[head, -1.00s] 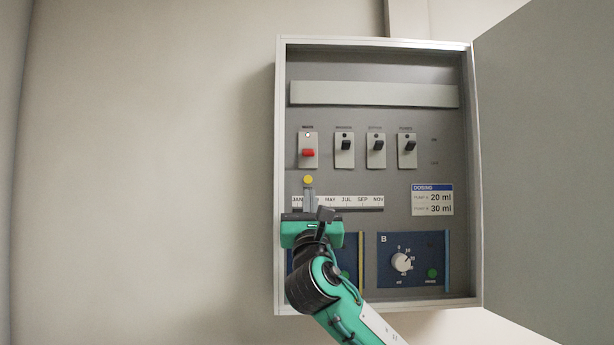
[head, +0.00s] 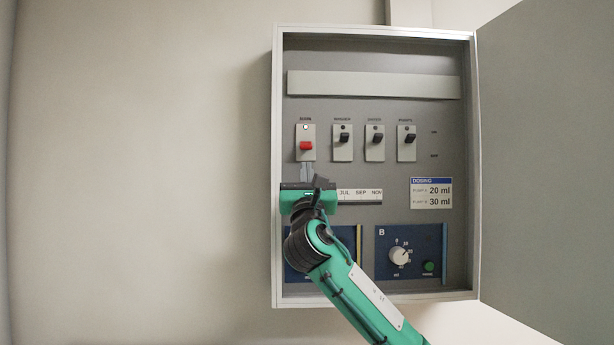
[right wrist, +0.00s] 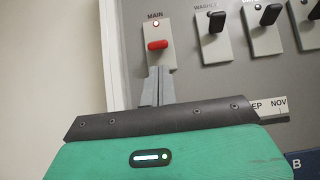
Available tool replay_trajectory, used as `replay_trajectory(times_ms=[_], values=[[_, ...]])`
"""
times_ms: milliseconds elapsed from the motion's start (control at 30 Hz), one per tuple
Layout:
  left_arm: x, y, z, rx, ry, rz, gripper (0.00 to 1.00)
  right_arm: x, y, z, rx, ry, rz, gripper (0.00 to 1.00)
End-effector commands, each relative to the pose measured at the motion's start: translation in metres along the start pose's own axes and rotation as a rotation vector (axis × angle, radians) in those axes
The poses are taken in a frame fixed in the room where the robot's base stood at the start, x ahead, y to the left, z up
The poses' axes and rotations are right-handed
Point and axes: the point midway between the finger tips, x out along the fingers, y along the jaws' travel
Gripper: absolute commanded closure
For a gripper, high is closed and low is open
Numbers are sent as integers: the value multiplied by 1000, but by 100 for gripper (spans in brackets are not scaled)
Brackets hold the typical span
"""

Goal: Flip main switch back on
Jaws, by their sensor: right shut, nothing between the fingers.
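The main switch (head: 306,146) is a red lever on a light plate at the left of the switch row, with a small lamp above it. In the right wrist view the red lever (right wrist: 158,45) sits low on its plate, below the lamp, under the label MAIN. My right gripper (head: 307,168) is shut and empty. Its fingertips are just below the red lever, and in the right wrist view (right wrist: 158,72) a small gap shows between them and the lever. My left gripper is not in view.
Three black switches, the nearest being the washer switch (head: 343,140), stand right of the main switch. A month strip (head: 360,195) and the dosing panel B (head: 385,270) lie below. The open cabinet door (head: 545,150) blocks the right side. The wall at left is clear.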

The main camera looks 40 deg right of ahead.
Motion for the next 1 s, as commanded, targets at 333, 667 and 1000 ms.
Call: replay_trajectory(times_ms=[333,667,1000], values=[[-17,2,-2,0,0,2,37,35,0,0,0,1,0,100],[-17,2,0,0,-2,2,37,35,0,-1,0,0,1,100],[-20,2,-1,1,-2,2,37,36,0,2,0,0,1,100]])
